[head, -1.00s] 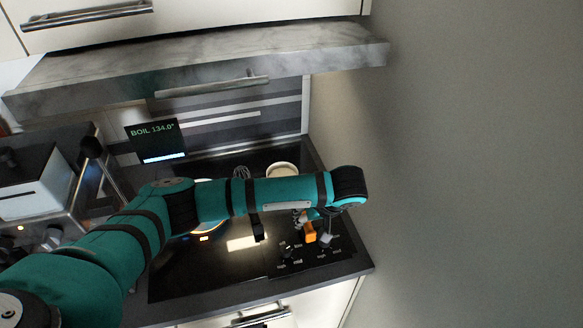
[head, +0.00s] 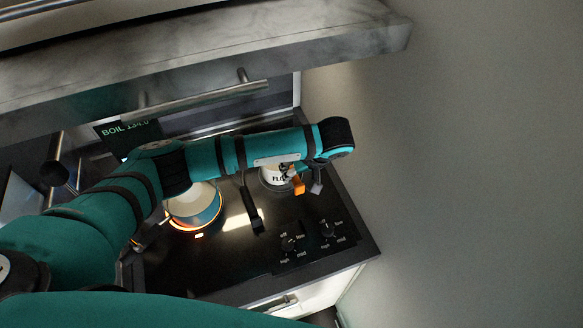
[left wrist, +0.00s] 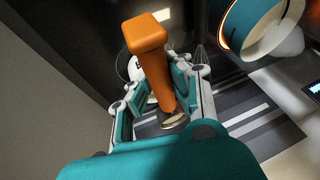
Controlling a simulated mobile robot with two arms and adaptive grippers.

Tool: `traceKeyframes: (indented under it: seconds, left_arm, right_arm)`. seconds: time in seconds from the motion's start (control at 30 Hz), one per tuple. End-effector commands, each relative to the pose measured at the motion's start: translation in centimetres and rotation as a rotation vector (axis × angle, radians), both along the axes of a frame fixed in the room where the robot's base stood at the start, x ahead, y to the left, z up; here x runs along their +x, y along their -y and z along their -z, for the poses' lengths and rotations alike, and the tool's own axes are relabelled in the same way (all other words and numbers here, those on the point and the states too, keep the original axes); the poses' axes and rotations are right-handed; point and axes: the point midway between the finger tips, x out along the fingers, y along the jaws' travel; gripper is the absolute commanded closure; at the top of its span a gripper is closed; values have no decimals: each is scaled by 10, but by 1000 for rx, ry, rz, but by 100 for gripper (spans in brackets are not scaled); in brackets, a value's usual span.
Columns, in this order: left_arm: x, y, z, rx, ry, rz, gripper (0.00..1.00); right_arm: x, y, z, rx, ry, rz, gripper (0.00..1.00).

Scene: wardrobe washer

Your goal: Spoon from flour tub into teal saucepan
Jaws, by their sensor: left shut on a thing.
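My left gripper (head: 292,176) is shut on the orange handle of the spoon (head: 299,187). In the left wrist view the orange spoon handle (left wrist: 158,70) stands between the two fingers (left wrist: 160,105). A bit of metal shows below the handle; the rest of the spoon is hidden. The white flour tub (head: 270,178) is right beside the gripper and partly covered by my arm. I cannot tell whether the spoon's tip is inside it. The teal saucepan (head: 197,207) with a pale band sits on a glowing ring to the left; it also shows in the left wrist view (left wrist: 262,28). My right gripper is out of view.
A black-handled utensil (head: 253,213) lies between saucepan and tub. Knobs (head: 290,243) sit at the hob's front right. A grey marble-look hood (head: 190,50) overhangs the back. A plain wall (head: 480,180) bounds the right. A display (head: 128,135) reads BOIL.

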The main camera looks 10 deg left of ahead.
Motion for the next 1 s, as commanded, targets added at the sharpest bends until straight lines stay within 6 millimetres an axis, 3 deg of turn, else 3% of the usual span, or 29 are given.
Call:
traceKeyframes:
  seconds: [0.2,0.5,0.73,0.93,1.0]
  left_arm:
    - [2,-2,10,6,-3,-2,100]
    - [7,-6,38,6,-5,-1,100]
    - [7,-6,61,6,-5,-1,100]
    - [10,-7,42,-85,-127,-6,100]
    - [13,-9,42,-141,-201,-9,100]
  right_arm:
    - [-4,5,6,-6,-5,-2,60]
    - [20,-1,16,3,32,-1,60]
    - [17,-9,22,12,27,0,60]
    - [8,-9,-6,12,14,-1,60]
    - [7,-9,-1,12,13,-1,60]
